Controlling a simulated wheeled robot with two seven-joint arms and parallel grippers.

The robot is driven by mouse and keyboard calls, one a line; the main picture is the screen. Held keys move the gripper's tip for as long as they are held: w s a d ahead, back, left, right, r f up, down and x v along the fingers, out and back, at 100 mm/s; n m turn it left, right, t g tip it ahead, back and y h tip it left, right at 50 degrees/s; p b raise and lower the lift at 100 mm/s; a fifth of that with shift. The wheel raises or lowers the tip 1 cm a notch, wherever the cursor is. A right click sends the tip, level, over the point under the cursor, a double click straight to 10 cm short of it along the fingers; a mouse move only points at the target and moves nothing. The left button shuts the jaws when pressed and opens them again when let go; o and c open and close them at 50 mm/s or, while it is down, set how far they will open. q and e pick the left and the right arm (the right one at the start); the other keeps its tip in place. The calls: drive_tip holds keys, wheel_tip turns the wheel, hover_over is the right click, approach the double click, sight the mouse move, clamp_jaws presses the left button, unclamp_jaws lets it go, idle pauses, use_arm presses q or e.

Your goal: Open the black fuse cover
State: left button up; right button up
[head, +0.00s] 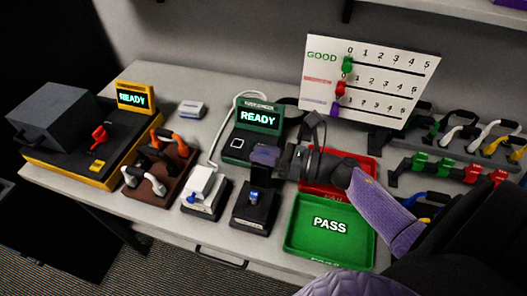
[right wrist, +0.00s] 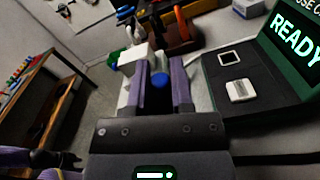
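The black fuse holder (head: 254,212) stands on the table between the white fuse holder (head: 204,196) and the green PASS tray. A blue piece (head: 253,196) shows on it, and also in the right wrist view (right wrist: 159,81). My right gripper (head: 265,156) hangs just above and behind the black holder. Its two purple fingers (right wrist: 166,85) are apart, with the blue piece visible between them. The gripper hides the back of the black holder, so I cannot tell how its cover sits or whether the fingers touch it.
The green tester (head: 258,120) reading READY stands behind. A green PASS tray (head: 300,246) and red tray (head: 358,160) are at right. A brown cable rack (head: 151,192) and yellow-black tester (head: 69,172) are at left. Cable racks fill the far right.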

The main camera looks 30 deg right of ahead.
clamp_jaws()
idle(0.5)
idle(0.5)
drive_tip(key=shift+s+a+r+n+b, duration=0.1)
drive_tip(key=shift+s+a+n+b, duration=0.35)
drive_tip(key=shift+n, duration=0.45)
drive_tip(key=shift+s+a+r+n, duration=0.1)
drive_tip(key=shift+a+r+n, duration=0.1)
drive_tip(key=shift+n, duration=0.2)
